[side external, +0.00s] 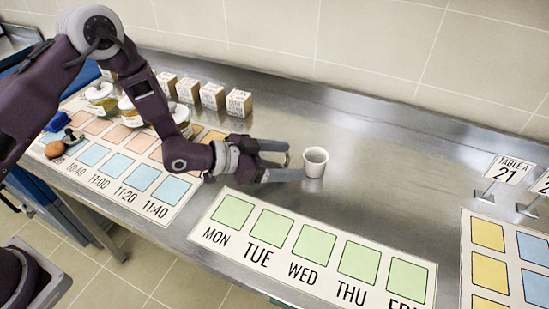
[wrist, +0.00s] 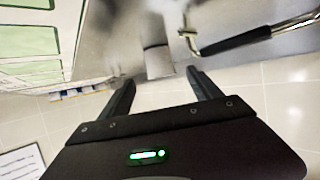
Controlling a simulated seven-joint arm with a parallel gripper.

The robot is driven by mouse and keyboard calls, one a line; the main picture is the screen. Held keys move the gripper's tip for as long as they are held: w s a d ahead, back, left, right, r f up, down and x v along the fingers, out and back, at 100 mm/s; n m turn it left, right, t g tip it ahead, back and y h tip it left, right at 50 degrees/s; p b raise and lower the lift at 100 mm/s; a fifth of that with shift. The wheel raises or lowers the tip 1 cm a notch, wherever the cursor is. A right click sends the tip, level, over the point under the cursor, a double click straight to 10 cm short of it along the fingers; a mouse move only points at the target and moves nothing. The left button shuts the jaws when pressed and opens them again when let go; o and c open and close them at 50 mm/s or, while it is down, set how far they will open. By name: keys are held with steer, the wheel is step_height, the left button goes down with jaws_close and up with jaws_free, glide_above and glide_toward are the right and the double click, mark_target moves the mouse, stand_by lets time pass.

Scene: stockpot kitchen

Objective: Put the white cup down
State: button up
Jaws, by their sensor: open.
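The white cup (side external: 315,162) stands upright on the bare steel counter in the side view. In the wrist view, a pale cup-like shape (wrist: 158,60) shows just beyond the fingertips. My gripper (side external: 293,160) is open, low over the counter, with its fingers pointing right toward the cup. The fingertips are beside the cup's left side; I cannot tell whether they touch it. In the wrist view, the two dark fingers of my gripper (wrist: 163,78) are spread apart with nothing held between them.
A mat with green squares (side external: 315,243) lies in front of the cup. A mat with blue and orange squares (side external: 130,157), jars (side external: 101,97) and small boxes (side external: 212,96) are at left. A table sign (side external: 509,169) stands at right. Steel right of the cup is clear.

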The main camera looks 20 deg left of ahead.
steer(key=v, duration=0.3)
steer(key=shift+s+a+r, duration=0.15)
steer(key=shift+s, duration=0.05)
steer(key=s+a+r+n+y, duration=0.2)
steer(key=s+a+r+y, duration=0.25)
steer(key=a+r, duration=0.45)
steer(key=s+a+r+n+y, duration=0.3)
steer(key=a+r+y, duration=0.2)
steer(key=a+r, duration=0.4)
steer(key=s+r+n+g, duration=0.1)
steer(key=s+n+g, duration=0.1)
steer(key=s, duration=1)
steer(key=s+a+r+n+g, duration=0.1)
steer(key=s+r+n+g, duration=0.1)
steer(key=s, duration=0.9)
steer(key=shift+s+a+r, duration=0.3)
steer(key=shift+s, duration=0.1)
